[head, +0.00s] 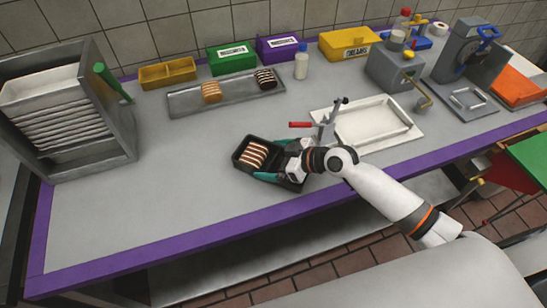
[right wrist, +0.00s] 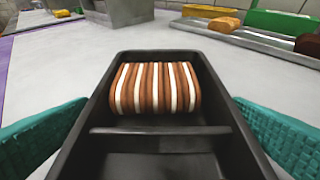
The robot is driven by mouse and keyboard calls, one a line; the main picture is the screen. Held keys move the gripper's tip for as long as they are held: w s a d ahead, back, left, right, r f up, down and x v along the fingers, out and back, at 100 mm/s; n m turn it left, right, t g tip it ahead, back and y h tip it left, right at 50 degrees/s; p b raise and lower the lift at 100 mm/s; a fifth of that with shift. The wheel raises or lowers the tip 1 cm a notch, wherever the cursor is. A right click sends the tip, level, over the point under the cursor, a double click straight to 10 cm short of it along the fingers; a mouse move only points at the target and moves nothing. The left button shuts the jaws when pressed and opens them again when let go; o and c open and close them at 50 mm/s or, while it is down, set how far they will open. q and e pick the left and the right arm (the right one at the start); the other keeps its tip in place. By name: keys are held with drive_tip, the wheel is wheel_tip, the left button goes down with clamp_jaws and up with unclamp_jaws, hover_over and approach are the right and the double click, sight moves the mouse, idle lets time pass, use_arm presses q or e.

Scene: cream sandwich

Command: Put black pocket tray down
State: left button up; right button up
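The black pocket tray (head: 240,156) is at the middle of the counter, near its front edge. In the right wrist view, the tray (right wrist: 160,143) has a cross divider. A brown-and-white striped stack of sandwich pieces (right wrist: 155,88) lies in the far compartment, and the near compartment looks empty. My right gripper (head: 276,160) has its teal fingers on opposite sides of the tray, with the tips against its outer walls. I cannot tell whether the tray's underside touches the counter. My left gripper is not in view.
A white tray (head: 411,139) with a red-handled tool (head: 301,124) lies right of the black tray. A metal tray (head: 190,106) with two food pieces lies behind. A rack (head: 118,140) stands at left. The counter (head: 150,180) is clear between rack and black tray.

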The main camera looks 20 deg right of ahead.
drive_tip(key=b+v, duration=0.2)
drive_tip(key=v, duration=0.9)
drive_tip(key=shift+f, duration=0.1)
drive_tip(key=shift+s+d+r, duration=0.3)
drive_tip(key=shift+r, duration=0.15)
